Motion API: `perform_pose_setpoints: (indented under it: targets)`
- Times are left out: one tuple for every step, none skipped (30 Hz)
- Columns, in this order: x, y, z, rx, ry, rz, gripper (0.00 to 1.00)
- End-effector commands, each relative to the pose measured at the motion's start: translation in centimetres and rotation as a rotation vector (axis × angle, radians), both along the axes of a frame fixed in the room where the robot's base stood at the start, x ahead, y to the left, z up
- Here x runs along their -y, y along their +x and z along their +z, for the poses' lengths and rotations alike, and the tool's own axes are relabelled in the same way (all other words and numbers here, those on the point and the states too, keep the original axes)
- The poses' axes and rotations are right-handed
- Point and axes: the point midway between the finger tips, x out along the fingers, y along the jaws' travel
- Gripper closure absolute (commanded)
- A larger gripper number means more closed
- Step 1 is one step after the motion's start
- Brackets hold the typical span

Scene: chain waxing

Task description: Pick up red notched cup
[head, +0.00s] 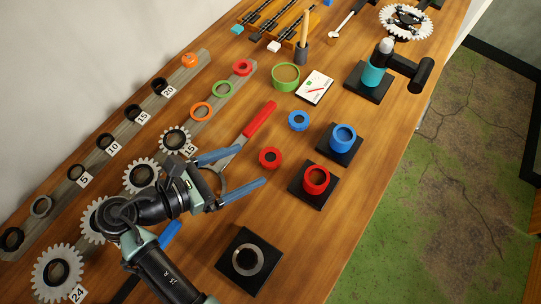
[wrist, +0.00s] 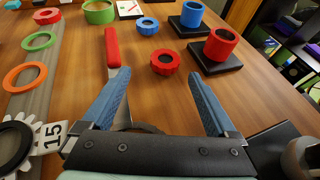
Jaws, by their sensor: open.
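A short red ring-shaped cup with a notched rim (head: 270,147) lies on the wooden table, beyond my fingertips. In the wrist view the red notched cup (wrist: 165,70) shows its dark central hole and appears ahead, between the lines of my two fingers. My gripper (head: 252,165) is open, with two blue fingers spread wide and nothing held between them. In the wrist view the fingers of my gripper (wrist: 160,76) point toward the cup without touching it. A taller, smooth red cup (head: 316,190) stands on a black square base to the right.
A red-handled tool (head: 260,118) lies close left of the cup, its metal end partly under my gripper. A blue notched ring (head: 298,128) and a blue cup on a black base (head: 343,146) are farther back. Several gears and rings line the left.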

Motion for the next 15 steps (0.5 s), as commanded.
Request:
perform_pose_setpoints:
  targets:
    - [0.3,0.1,-0.1,-0.002,0.0,-0.003,0.07]
    - [0.4,0.2,-0.2,-0.001,0.0,-0.002,0.07]
    - [0.5,0.2,-0.2,-0.001,0.0,-0.002,0.07]
    - [0.7,0.3,-0.3,-0.001,0.001,-0.001,0.07]
    - [0.9,0.4,-0.3,-0.002,0.0,-0.003,0.07]
    - [1.3,0.4,-0.4,-0.003,0.001,-0.005,0.07]
    - [1.6,0.5,-0.5,-0.003,0.001,-0.005,0.07]
    - [2.0,0.7,-0.6,-0.002,0.001,-0.006,0.07]
    - [2.6,0.8,-0.7,-0.003,0.001,-0.007,0.07]
    - [2.9,1.0,-0.8,-0.003,0.002,-0.006,0.07]
    - [3.3,1.1,-0.9,-0.003,0.002,-0.006,0.07]
    - [3.8,1.4,-1.1,-0.001,0.0,-0.005,0.07]
    - [4.0,1.7,-1.3,-0.001,0.0,-0.004,0.07]
    - [4.3,1.9,-1.4,-0.001,0.0,-0.004,0.07]
    - [4.6,2.1,-1.6,-0.001,-0.001,-0.003,0.07]
